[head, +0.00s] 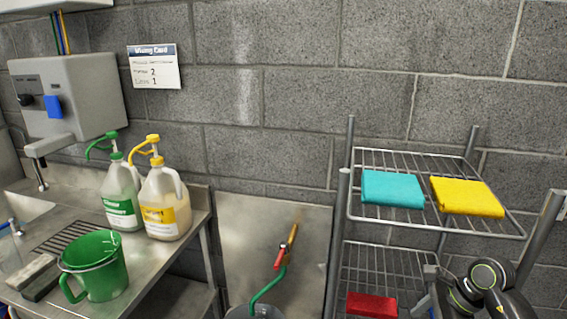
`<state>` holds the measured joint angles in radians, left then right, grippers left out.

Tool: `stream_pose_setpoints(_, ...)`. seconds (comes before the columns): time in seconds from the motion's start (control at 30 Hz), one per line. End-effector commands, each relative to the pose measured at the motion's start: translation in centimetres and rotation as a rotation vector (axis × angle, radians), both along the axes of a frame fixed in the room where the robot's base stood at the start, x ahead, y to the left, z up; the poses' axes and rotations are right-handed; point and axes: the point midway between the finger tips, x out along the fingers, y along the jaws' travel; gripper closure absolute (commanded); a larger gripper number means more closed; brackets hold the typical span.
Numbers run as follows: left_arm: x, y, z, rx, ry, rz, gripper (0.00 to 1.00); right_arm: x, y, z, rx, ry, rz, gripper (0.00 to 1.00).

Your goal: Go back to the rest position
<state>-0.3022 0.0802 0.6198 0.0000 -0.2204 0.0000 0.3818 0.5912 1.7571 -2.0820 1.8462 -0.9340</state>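My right arm (485,285) shows as dark rounded links with green rings at the lower right, in front of the wire rack. A small grey part beside it may belong to my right gripper, but its fingers cannot be made out. I cannot tell whether it is open or holds anything. My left arm and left gripper are outside the head view.
A wire rack (410,165) bears a teal pad (392,189) and a yellow pad (467,197) on top, and a red pad (372,305) lower down. At left, a steel counter (150,262) holds a green jug (98,270), a green-labelled bottle (121,200) and a yellow-labelled bottle (162,205).

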Motion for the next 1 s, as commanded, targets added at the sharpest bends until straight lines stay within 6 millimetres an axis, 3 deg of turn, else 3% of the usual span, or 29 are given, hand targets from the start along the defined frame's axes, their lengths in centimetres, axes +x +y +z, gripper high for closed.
stream_pose_setpoints(0.33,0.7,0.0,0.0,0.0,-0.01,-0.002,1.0,0.3,4.0,0.5,0.208,-0.088,-0.046,0.22)
stream_pose_setpoints(0.57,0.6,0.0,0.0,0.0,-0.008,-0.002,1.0,0.4,8.1,2.5,0.482,-0.166,-0.13,0.22)
stream_pose_setpoints(0.8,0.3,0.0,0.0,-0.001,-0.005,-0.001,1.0,0.0,11.8,8.0,0.983,-0.218,-0.353,0.22)
stream_pose_setpoints(1.0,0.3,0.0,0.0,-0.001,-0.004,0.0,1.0,-0.3,10.6,12.8,1.418,-0.187,-0.62,0.22)
